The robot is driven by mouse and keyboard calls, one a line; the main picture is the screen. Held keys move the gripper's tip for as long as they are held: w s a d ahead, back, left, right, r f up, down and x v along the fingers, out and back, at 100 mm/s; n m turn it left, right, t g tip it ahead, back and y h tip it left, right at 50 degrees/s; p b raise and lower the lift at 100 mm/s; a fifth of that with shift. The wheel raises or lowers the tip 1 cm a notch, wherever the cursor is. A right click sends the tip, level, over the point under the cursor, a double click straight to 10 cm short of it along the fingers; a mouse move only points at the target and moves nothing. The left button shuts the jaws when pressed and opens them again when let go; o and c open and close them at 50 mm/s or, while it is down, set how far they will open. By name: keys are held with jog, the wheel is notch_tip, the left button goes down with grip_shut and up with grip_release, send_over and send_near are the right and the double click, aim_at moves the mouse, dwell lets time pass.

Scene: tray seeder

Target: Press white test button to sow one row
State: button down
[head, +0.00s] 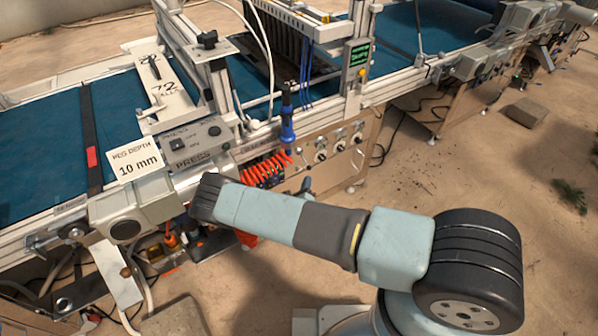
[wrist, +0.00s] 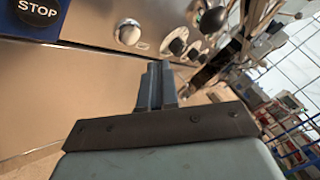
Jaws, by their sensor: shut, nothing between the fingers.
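The white button (wrist: 128,33) is a round, pale, domed cap on the metal front panel, at the upper middle of the wrist view. My gripper (wrist: 158,68) is shut and empty, its two fingers together and pointing towards the panel. In the picture its fingertips are below and to the right of the white button, apart from it. In the head view my arm reaches in front of the machine and mostly hides the gripper. I cannot single out the white button there.
A STOP sign (wrist: 38,12) is left of the button; round knobs (wrist: 176,46) are to its right. In the head view, the control panel (head: 340,150) has several knobs, with orange-red fittings (head: 265,172) and a blue tool (head: 287,130) beside it. The display (head: 358,52) is lit green.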

jog(key=shift+w+a, duration=0.65)
jog(key=shift+w, duration=0.35)
jog(key=shift+w+a, duration=0.1)
jog(key=shift+w, duration=0.05)
dwell(1.3)
jog(key=shift+w+a, duration=0.2)
jog(key=shift+w, duration=0.05)
jog(key=shift+w+a, duration=0.25)
jog(key=shift+w, duration=0.2)
dwell(1.0)
jog(key=shift+s, duration=0.15)
jog(key=shift+s+d, duration=0.5)
jog(key=shift+s, duration=0.15)
jog(key=shift+s+d, duration=0.1)
jog(key=shift+s+d+r, duration=0.1)
jog(key=shift+s+d, duration=0.55)
jog(key=shift+s, duration=0.35)
jog(key=shift+s+d, duration=0.65)
jog(key=shift+s, duration=0.35)
